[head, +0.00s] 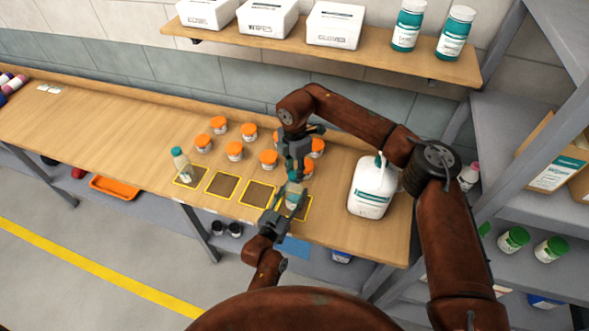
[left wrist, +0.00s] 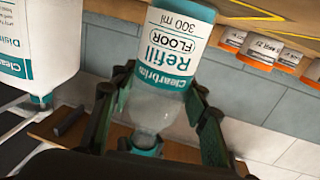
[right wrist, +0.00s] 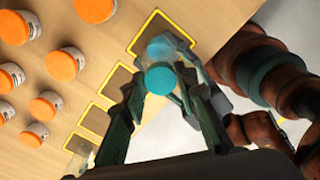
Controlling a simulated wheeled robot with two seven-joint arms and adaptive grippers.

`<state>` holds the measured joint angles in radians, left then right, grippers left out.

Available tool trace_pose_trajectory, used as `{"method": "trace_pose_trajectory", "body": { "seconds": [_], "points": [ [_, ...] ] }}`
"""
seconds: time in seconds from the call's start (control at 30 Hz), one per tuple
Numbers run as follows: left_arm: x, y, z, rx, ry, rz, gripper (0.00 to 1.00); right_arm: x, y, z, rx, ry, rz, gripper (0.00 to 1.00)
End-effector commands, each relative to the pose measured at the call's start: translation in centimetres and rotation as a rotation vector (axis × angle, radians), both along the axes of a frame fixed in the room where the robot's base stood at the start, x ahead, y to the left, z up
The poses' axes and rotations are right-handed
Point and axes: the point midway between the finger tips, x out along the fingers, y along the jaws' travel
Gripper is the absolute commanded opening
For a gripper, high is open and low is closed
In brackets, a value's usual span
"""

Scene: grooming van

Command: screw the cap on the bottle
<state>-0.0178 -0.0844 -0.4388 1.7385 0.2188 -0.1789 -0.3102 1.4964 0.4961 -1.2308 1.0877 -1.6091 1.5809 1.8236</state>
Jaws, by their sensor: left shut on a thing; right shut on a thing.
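A clear bottle with a teal "Refill FLOOR" label (left wrist: 175,50) is held by my left gripper (head: 283,205). In the head view the bottle (head: 292,196) stands about upright at the rightmost yellow-edged square (head: 304,212). A teal cap (right wrist: 160,79) is between the fingers of my right gripper (right wrist: 157,95), which points down from above. In the left wrist view the cap (left wrist: 147,146) is at the bottle's neck; I cannot tell whether its thread is engaged. My right gripper (head: 296,170) partly hides the cap in the head view.
Several orange-lidded jars (head: 235,150) stand behind the squares. A teal-capped bottle (head: 181,165) stands on the leftmost square. A white jug (head: 372,188) is close on the right. The two middle squares (head: 222,185) are empty. A shelf (head: 330,52) runs above.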

Motion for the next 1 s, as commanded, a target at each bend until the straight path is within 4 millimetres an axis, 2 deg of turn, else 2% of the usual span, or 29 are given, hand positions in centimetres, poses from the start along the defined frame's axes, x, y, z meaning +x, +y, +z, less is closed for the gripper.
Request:
{"method": "trace_pose_trajectory", "body": {
  "seconds": [0.43, 1.0],
  "points": [
    [0.0, 0.0, 0.0, 0.000, 0.000, 0.000, 0.00, 0.0, 0.0, 0.0, 0.000, -0.001, 0.000, 0.20],
    [0.0, 0.0, 0.0, 0.000, 0.000, 0.000, 0.00, 0.0, 0.0, -1.0, 0.000, -0.001, -0.001, 0.20]
  ]
}}
